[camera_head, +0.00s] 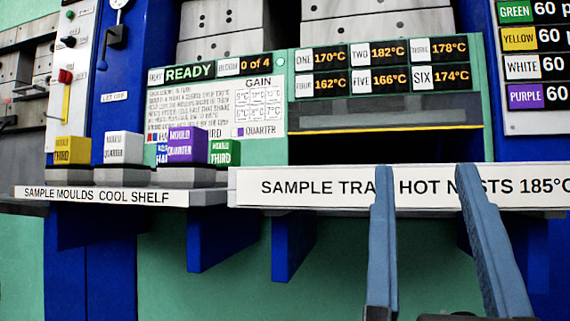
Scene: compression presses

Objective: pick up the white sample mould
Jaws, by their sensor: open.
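The white sample mould (123,147) is a small white block with dark lettering on its faces. It sits on a grey block on the cool shelf (100,197), between the yellow mould and the purple mould. My gripper (423,170) has two blue fingers spread apart and nothing between them. It is in the right half of the view, in front of the hot nests label strip, well to the right of the white mould. The back of the white mould is hidden.
The yellow mould (69,150) stands left of the white one. The purple mould (187,145) and green mould (223,152) stand to its right. The sample tray (300,187) juts out at right. Blue brackets (222,238) hang below the shelves. A READY panel (216,105) stands behind.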

